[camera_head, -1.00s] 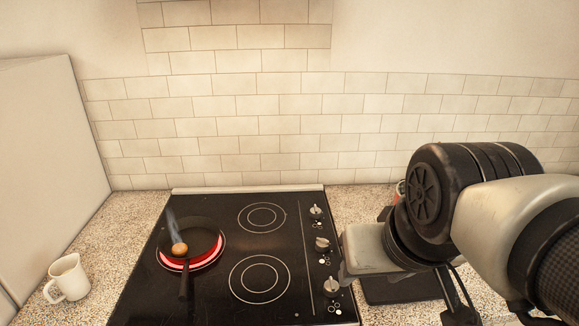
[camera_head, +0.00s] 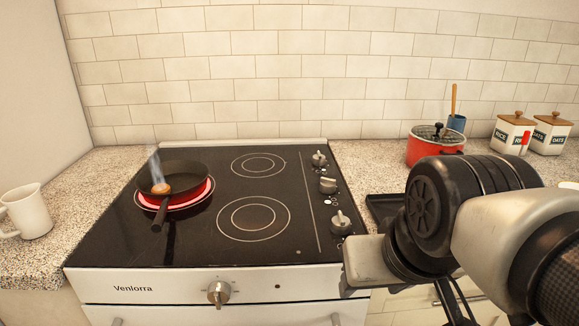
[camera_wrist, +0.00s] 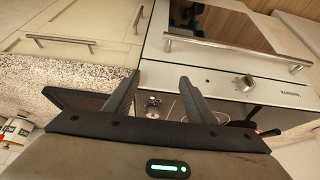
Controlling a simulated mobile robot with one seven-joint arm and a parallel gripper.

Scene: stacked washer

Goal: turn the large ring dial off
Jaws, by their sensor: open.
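The black cooktop (camera_head: 282,224) has three silver knobs along its right side: a far one (camera_head: 319,159), a middle one (camera_head: 328,185) and a near one (camera_head: 341,222). A larger oven knob (camera_head: 219,293) sits on the white front panel; it also shows in the wrist view (camera_wrist: 244,82). I cannot tell for sure which is the large ring dial. The left burner (camera_head: 203,194) glows red under a black pan (camera_head: 184,173). My gripper (camera_wrist: 158,77) is open and empty; a cooktop knob (camera_wrist: 152,103) shows between its fingers, apart from them.
A white mug (camera_head: 28,212) stands at the left. A red pot (camera_head: 424,146), a blue cup (camera_head: 457,123) and white jars (camera_head: 511,135) stand at the back right. The oven handle (camera_wrist: 238,50) sticks out from the front. The pan handle (camera_head: 160,216) points forward.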

